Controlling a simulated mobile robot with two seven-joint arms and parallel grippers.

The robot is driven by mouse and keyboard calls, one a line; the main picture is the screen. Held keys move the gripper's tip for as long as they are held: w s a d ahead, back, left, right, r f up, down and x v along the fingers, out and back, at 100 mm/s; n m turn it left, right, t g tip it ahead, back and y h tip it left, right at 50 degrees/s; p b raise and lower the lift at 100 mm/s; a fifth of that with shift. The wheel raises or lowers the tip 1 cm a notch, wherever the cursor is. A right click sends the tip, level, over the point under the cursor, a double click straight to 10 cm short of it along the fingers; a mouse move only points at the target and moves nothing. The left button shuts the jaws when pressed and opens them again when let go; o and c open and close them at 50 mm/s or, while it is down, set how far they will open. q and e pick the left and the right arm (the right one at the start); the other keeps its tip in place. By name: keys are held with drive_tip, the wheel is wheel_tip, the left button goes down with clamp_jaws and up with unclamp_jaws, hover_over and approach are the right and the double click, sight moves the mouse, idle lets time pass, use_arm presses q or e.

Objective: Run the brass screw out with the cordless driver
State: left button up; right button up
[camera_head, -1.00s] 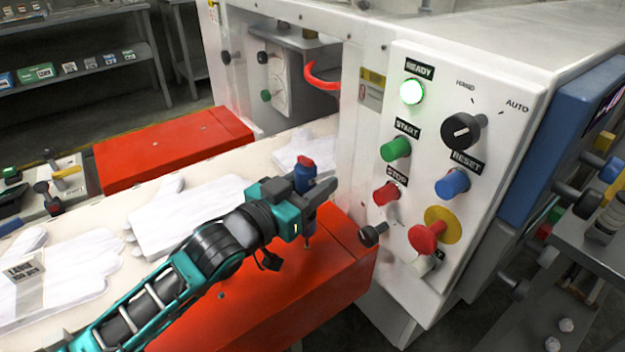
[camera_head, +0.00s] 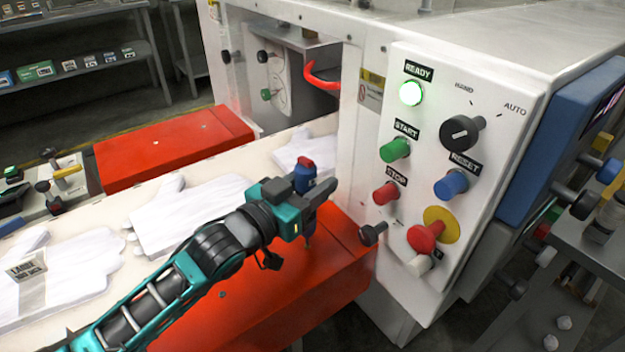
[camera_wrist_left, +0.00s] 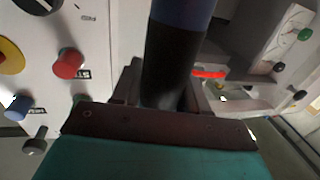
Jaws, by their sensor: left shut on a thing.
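My left gripper (camera_head: 304,196) is shut on the cordless driver (camera_head: 305,172), which has a red top and a blue-and-dark body. The driver stands roughly upright over the orange-red cover (camera_head: 335,262), its thin tip pointing down at the cover's surface. In the left wrist view, the driver's dark and blue body (camera_wrist_left: 178,55) rises between the fingers. The brass screw cannot be made out; the spot at the tip is too small to tell. My right gripper is not in view.
The white control panel (camera_head: 445,110) with a lit green READY lamp (camera_head: 410,92) and projecting buttons stands close right of the driver. White gloves (camera_head: 185,213) lie on the pale belt behind the arm. A grey stand (camera_head: 590,290) with knobs is at far right.

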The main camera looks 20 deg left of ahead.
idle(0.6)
use_arm(q)
drive_tip(key=shift+p, duration=0.4)
drive_tip(key=shift+f+p, duration=0.1)
drive_tip(key=shift+p, duration=0.45)
idle(0.5)
drive_tip(key=shift+f, duration=0.2)
idle(0.4)
drive_tip(key=shift+f, duration=0.1)
drive_tip(key=shift+c, duration=0.9)
drive_tip(key=shift+p, duration=0.6)
drive_tip(key=shift+s+f+p, duration=0.1)
drive_tip(key=shift+f+p, duration=0.2)
drive_tip(key=shift+p, duration=0.6)
idle(0.9)
